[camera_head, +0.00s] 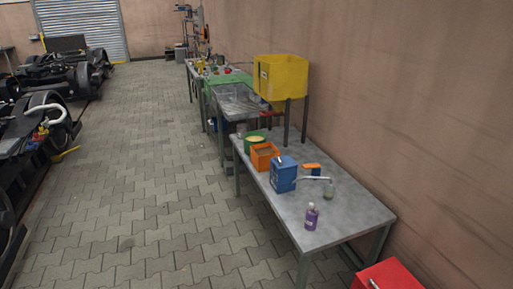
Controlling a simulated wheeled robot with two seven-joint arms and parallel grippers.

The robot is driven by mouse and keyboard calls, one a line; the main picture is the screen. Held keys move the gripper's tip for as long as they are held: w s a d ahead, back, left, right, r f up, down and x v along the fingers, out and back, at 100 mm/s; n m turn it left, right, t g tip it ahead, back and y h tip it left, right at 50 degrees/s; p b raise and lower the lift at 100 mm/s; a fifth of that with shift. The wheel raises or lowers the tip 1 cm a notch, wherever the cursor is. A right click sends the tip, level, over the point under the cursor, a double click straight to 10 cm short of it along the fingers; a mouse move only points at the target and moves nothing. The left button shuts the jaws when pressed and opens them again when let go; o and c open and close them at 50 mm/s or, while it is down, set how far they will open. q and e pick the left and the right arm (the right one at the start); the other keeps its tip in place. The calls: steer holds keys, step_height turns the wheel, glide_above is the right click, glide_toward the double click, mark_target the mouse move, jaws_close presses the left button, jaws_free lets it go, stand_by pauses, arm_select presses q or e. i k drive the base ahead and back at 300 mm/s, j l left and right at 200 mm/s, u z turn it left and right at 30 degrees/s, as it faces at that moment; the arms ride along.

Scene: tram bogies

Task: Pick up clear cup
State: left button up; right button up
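I cannot clearly make out a clear cup. A small greyish, see-through-looking cylinder (242,131) stands at the far left end of the near table (345,222), and it could be a cup.
The near table also holds a purple bottle (311,216), a blue box (283,175), an orange bin (265,157) and a green-and-yellow round container (255,141). A yellow bin (281,78) stands behind. A red box (389,276) is at bottom right. The paved floor (150,190) left is clear.

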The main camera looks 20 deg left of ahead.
mark_target(329, 190)
steer(key=i+j, duration=0.45)
steer(key=j, duration=0.15)
steer(key=i+j+z, duration=0.15)
steer(key=j, duration=0.2)
steer(key=i+j+z, duration=0.1)
steer(key=i+j, duration=0.15)
steer(key=j, duration=0.15)
steer(key=i+j+z, duration=0.15)
steer(key=j, duration=0.25)
steer(key=i+j+z, duration=0.15)
steer(key=j, duration=0.25)
steer(key=i+j+z, duration=0.1)
steer(key=j, duration=0.35)
steer(key=i+j+z, duration=0.15)
steer(key=j, duration=0.3)
